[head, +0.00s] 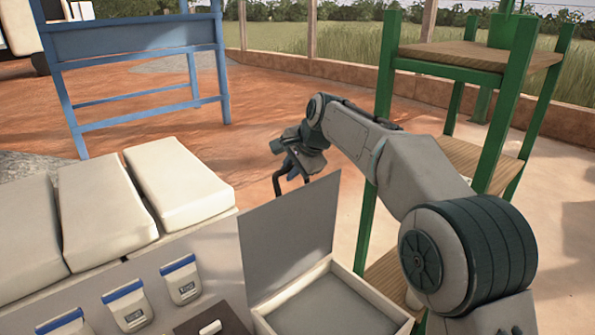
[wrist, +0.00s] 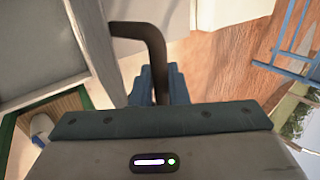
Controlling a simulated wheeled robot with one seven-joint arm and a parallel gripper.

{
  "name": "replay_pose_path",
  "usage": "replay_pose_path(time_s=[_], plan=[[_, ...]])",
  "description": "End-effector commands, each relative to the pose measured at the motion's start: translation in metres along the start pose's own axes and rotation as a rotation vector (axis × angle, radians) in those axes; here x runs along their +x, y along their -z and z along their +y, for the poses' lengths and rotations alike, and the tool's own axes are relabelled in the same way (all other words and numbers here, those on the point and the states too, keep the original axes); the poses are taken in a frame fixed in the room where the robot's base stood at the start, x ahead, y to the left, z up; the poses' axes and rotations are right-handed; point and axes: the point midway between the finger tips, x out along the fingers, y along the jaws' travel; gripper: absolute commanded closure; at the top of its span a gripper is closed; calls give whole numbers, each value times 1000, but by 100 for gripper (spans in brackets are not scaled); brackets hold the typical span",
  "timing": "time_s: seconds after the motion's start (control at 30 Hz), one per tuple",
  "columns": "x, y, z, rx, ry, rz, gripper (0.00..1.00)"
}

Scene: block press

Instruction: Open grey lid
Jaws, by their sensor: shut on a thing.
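The grey lid (head: 290,235) stands raised, close to upright, at the back left edge of a shallow light-coloured box (head: 372,298). The box is open and its grey inside shows. My gripper (head: 292,172) is at the lid's upper edge, on its far side, with its blue fingers closed on a dark bent handle. In the wrist view the dark handle (wrist: 152,45) runs between the blue fingertips (wrist: 160,85). Where the handle joins the lid is hidden in the head view.
White cushion-like blocks (head: 100,218) lie left of the lid. A green-framed shelf (head: 480,150) with wooden boards stands close behind my arm. A blue frame table (head: 140,45) stands farther back over open reddish paving.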

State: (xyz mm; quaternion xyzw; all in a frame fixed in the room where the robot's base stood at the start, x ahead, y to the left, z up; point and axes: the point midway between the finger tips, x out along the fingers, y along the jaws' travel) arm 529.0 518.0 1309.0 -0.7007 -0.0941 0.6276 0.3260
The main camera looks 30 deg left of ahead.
Motion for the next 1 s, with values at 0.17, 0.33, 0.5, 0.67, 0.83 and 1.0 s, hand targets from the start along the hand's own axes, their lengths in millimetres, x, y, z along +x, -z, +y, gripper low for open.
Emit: replay_pose_path(time_s=[0.17, 0.33, 0.5, 0.67, 0.83, 1.0], plan=[[7, -2, -4, 1, -29, -3, 100], [9, 0, -5, 5, -40, -2, 100], [9, 0, -5, 5, -42, -1, 100], [9, 0, -5, 5, -43, -2, 100], [9, 0, -5, 5, -42, -2, 68], [8, 0, -6, 5, -39, 0, 68]])
